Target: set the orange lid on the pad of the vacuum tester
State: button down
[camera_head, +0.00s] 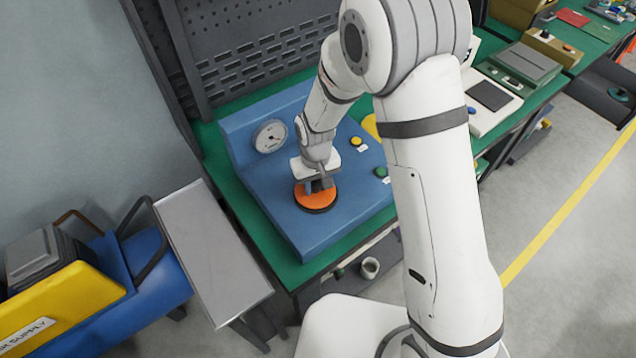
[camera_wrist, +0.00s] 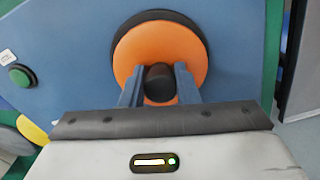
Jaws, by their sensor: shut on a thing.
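The orange lid (camera_head: 316,194) is a round disc with a dark knob at its centre. It also shows in the wrist view (camera_wrist: 150,45), with the knob (camera_wrist: 159,82) between my fingers. My gripper (camera_wrist: 159,85) is shut on the knob; in the head view my gripper (camera_head: 317,184) is at the lid. The lid is over a dark round pad (camera_wrist: 190,22) on the blue vacuum tester (camera_head: 322,232). The pad's dark rim shows beyond the lid's upper and right edge in the wrist view. I cannot tell whether the lid touches the pad.
The tester carries a gauge (camera_head: 270,136), a yellow button (camera_head: 356,141) and a green button (camera_head: 381,172). It stands on a green bench (camera_head: 222,162). A grey metal side table (camera_head: 212,252) and a blue tank (camera_head: 160,280) stand at the left.

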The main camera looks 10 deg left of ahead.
aim_at(316, 183)
jog(key=shift+f, duration=0.15)
jog(key=c, duration=1.1)
grip_release()
notch_tip(316, 183, up, 12)
jog(key=b, duration=0.2)
jog(key=s+d+r+m+t, duration=0.1)
jog(key=s+d+r+m, duration=0.1)
jog(key=d+r, duration=0.45)
jog(key=s+d+r+m+t, duration=0.15)
jog(key=d+r, duration=0.25)
jog(key=d, duration=0.5)
jog(key=s+d+r+m+t, duration=0.1)
jog(key=s+d+r+m, duration=0.2)
jog(key=s+d, duration=0.7)
jog(key=shift+s+d+r, duration=0.25)
jog(key=shift+s+d, duration=0.15)
jog(key=shift+d, duration=0.6)
